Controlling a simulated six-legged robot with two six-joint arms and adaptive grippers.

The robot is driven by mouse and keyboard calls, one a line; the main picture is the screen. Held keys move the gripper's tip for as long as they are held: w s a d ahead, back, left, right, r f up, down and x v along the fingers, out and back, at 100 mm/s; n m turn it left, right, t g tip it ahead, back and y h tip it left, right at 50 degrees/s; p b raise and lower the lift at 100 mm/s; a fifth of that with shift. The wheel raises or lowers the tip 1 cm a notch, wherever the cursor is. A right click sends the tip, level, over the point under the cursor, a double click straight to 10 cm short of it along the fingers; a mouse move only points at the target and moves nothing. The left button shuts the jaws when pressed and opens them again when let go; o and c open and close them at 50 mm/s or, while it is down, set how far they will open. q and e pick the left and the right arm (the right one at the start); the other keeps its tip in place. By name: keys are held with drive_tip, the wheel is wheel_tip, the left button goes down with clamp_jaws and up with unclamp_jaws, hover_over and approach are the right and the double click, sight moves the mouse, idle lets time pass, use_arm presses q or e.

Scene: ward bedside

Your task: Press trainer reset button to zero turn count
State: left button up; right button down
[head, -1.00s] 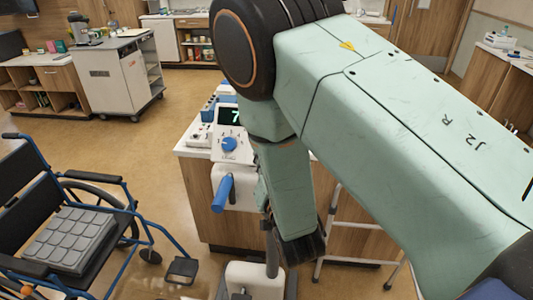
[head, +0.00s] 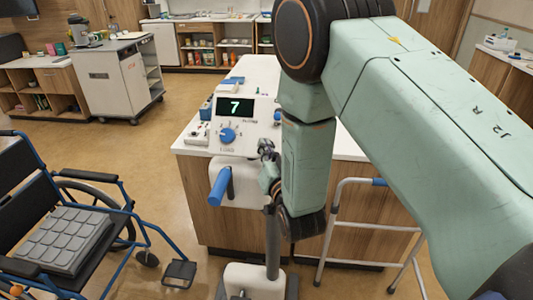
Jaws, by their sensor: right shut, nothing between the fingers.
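The trainer's pale panel (head: 217,146) faces me at the front of the counter, with a dark display (head: 235,107) that reads 7. A blue knob (head: 228,135) sits below the display. A blue crank handle (head: 219,187) sticks out from the white housing (head: 245,192) under the panel. I cannot make out which small part is the reset button. My right gripper (head: 265,147) is shut and empty, at the panel's lower right, right of the blue knob; I cannot tell whether it touches the panel. My right forearm hides what lies behind it. My left gripper is not in view.
The white-topped counter (head: 350,147) stands behind the trainer. A walker frame (head: 333,222) stands at the right of the trainer. A wheelchair (head: 85,190) with a grey cushion is at the left. The floor between wheelchair and counter is clear.

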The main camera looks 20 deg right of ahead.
drive_tip(key=shift+w+d+f+b, duration=0.35)
drive_tip(key=shift+w+f, duration=0.15)
drive_tip(key=shift+w, duration=0.1)
idle(1.1)
drive_tip(key=shift+w+d+f+b, duration=0.15)
drive_tip(key=shift+w+f+b, duration=0.1)
drive_tip(key=shift+b, duration=0.05)
drive_tip(key=shift+w+d+f, duration=0.2)
drive_tip(key=shift+w, duration=0.05)
idle(1.1)
drive_tip(key=shift+s+a+r, duration=0.4)
drive_tip(key=shift+s+r, duration=0.1)
drive_tip(key=shift+s, duration=0.05)
